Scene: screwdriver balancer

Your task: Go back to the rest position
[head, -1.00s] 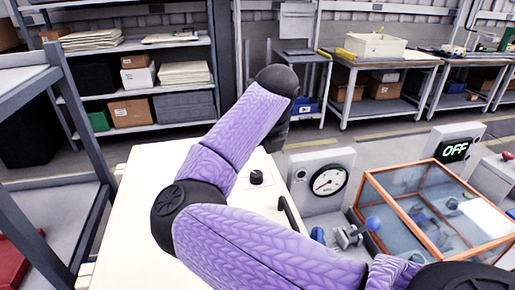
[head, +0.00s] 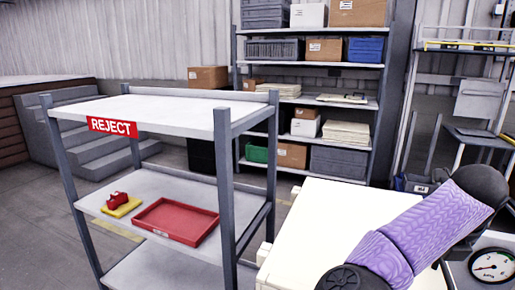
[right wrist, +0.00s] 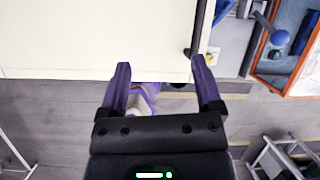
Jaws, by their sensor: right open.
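My right gripper (right wrist: 163,92) shows in the right wrist view with its two fingers spread apart. Nothing is held between them. The fingertips point toward the front edge of a cream cabinet top (right wrist: 90,40), with grey floor below the gripper. A purple and white shape between the fingers is partly hidden and I cannot tell what it is. In the head view a purple arm link of mine crosses the lower right over the cream cabinet top (head: 325,215). No gripper shows in the head view, and my left gripper is in neither view.
A grey rack with a REJECT label (head: 112,126) stands at left, holding a red tray (head: 175,222). A pressure gauge (head: 492,266) is at lower right. In the right wrist view an orange-framed case (right wrist: 285,88) is at upper right. Storage shelves (head: 310,65) stand behind.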

